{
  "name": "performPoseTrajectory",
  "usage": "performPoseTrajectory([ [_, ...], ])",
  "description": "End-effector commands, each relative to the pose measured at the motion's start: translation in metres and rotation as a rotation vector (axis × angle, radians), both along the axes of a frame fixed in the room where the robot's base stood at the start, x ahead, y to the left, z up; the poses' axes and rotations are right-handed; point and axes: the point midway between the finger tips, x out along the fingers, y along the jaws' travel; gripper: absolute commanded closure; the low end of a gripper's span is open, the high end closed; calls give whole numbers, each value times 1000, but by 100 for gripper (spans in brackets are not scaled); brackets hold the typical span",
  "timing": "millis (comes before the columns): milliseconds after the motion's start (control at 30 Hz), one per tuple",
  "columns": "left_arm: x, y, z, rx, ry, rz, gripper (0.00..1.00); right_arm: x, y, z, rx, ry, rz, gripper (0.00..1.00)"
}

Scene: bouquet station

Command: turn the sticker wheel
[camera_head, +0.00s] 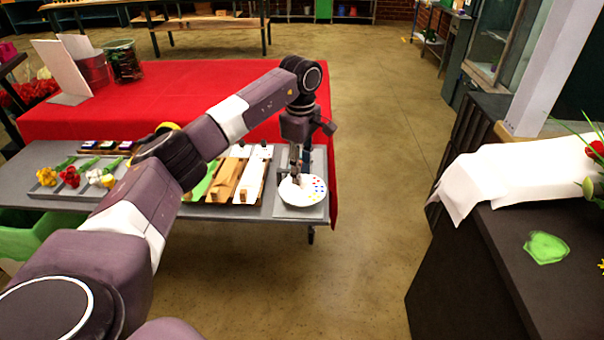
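The sticker wheel (311,195) is a white disc with small coloured dots near its right edge. It lies on a grey plate at the right end of the grey cart (260,212). My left gripper (297,178) points straight down over the left part of the disc. Its fingertips are at or just above the disc; I cannot tell if they touch it. The fingers look close together, but they are too small to tell open from shut. The gripper hides part of the disc. My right gripper is not in view.
Wrapping-paper trays (226,181) sit left of the wheel on the cart. A flower tray (75,181) is farther left. A red-covered table (190,95) stands behind. A dark counter (510,270) with white paper (520,172) is at right. The floor between is clear.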

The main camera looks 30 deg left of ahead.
Motion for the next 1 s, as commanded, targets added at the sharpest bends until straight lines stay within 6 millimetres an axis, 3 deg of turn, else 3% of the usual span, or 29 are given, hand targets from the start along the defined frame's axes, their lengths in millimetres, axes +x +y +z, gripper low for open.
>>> performPoseTrajectory([
  [200,1,-1,-17,-1,-1,-1,71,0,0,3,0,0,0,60],
  [467,1,-1,-19,-1,-2,-1,71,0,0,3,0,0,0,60],
  [733,1,-1,-19,-2,-2,-1,100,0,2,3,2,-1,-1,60],
  [1000,1,-1,-18,-1,-1,23,100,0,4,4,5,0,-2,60],
])
